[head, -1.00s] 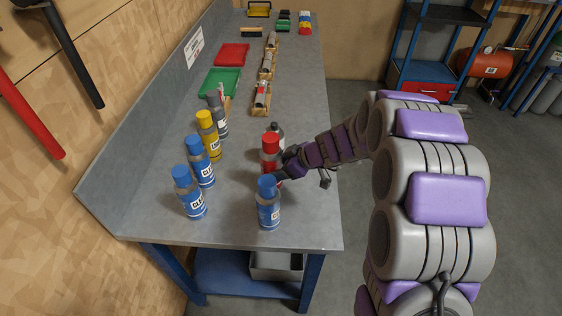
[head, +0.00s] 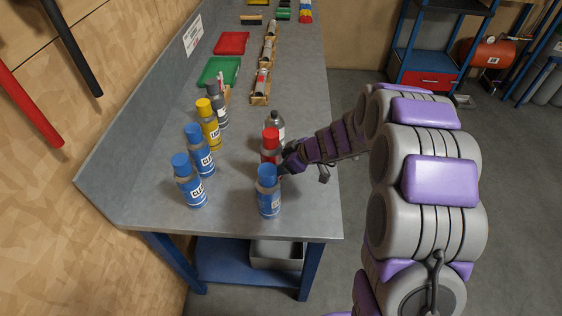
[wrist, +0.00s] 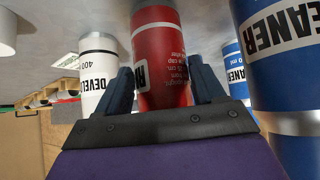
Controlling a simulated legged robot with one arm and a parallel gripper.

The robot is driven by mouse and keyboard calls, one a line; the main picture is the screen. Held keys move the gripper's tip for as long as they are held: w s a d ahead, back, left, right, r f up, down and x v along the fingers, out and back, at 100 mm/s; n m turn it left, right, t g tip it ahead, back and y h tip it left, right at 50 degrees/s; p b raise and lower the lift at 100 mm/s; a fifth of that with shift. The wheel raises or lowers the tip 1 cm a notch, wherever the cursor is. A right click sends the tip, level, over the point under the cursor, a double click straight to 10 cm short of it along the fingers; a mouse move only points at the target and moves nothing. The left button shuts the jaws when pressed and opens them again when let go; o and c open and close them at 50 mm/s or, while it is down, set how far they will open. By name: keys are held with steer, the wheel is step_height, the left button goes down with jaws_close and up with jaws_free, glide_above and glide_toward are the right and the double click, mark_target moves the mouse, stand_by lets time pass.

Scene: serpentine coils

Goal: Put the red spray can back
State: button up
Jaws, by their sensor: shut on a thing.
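My gripper (head: 283,166) reaches in from the right and is shut on the red can. In the wrist view the red can (wrist: 160,50) stands between both fingers of my gripper (wrist: 164,85). The blue can hides its base in the head view, so I cannot tell whether it touches the bench.
On the left stand blue cans (head: 190,184), a yellow can (head: 208,128) and a dark grey can (head: 216,105). Behind are a green tray (head: 220,71), a red tray (head: 232,43) and wooden holders (head: 261,87). The bench (head: 232,215) is clear between the can rows.

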steer(key=shift+f+b, duration=0.45)
steer(key=shift+b, duration=0.2)
steer(key=o, duration=1.6)
steer(key=shift+c, duration=0.2)
